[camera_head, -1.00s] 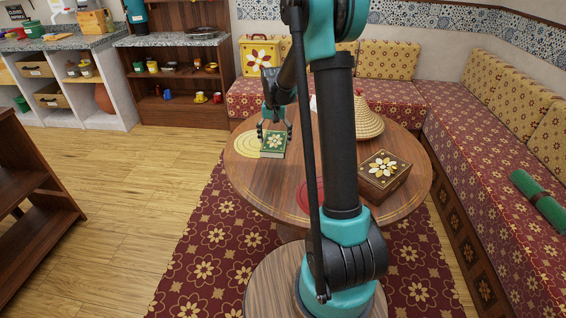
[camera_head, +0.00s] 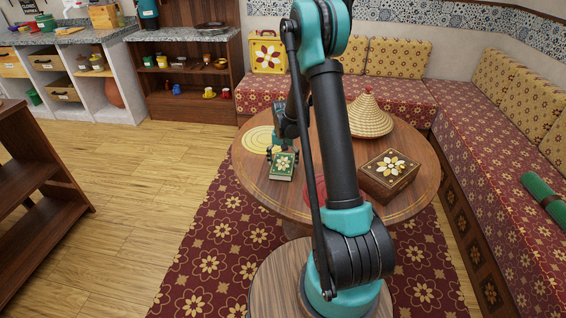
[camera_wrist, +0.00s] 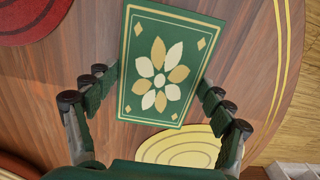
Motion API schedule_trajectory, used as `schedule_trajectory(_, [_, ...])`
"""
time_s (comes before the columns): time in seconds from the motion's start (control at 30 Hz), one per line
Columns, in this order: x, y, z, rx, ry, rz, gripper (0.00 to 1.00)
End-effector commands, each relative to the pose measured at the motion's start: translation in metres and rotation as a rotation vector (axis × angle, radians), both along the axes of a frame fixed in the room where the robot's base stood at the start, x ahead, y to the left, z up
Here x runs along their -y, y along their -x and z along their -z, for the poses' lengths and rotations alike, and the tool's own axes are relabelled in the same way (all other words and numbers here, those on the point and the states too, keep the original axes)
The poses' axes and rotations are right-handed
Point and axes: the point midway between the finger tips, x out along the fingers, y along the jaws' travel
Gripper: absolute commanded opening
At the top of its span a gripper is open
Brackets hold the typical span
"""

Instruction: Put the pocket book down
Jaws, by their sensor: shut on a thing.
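The pocket book (camera_head: 284,167) is green with a pale flower and a gold border. My gripper (camera_head: 283,153) is shut on it over the left part of the round wooden table (camera_head: 268,198). In the wrist view the book (camera_wrist: 160,70) lies between the finger pads of my gripper (camera_wrist: 158,88), cover facing the camera. I cannot tell whether its underside touches the table.
A round yellow mat (camera_head: 256,139) lies behind the book, a red mat (camera_head: 315,187) to its right. A wooden box with a flower lid (camera_head: 390,174) and a woven cone (camera_head: 367,117) stand further right. The table's front left is bare.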

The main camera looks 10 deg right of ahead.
Motion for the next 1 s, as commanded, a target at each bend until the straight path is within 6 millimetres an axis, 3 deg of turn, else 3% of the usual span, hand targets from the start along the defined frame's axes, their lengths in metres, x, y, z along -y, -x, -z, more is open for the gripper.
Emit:
schedule_trajectory(0.23, [0.0, 0.0, 0.002, 0.0, 0.0, 0.0, 0.43])
schedule_trajectory(0.27, [0.0, 0.0, 0.002, 0.0, 0.0, 0.0, 0.83])
schedule_trajectory(0.4, [0.0, 0.0, 0.002, 0.0, 0.0, 0.0, 1.0])
schedule_trajectory(0.77, [0.0, 0.0, 0.001, 0.0, 0.0, 0.0, 1.0])
schedule_trajectory(1.0, [0.0, 0.0, -0.025, 0.0, 0.0, 0.0, 1.0])
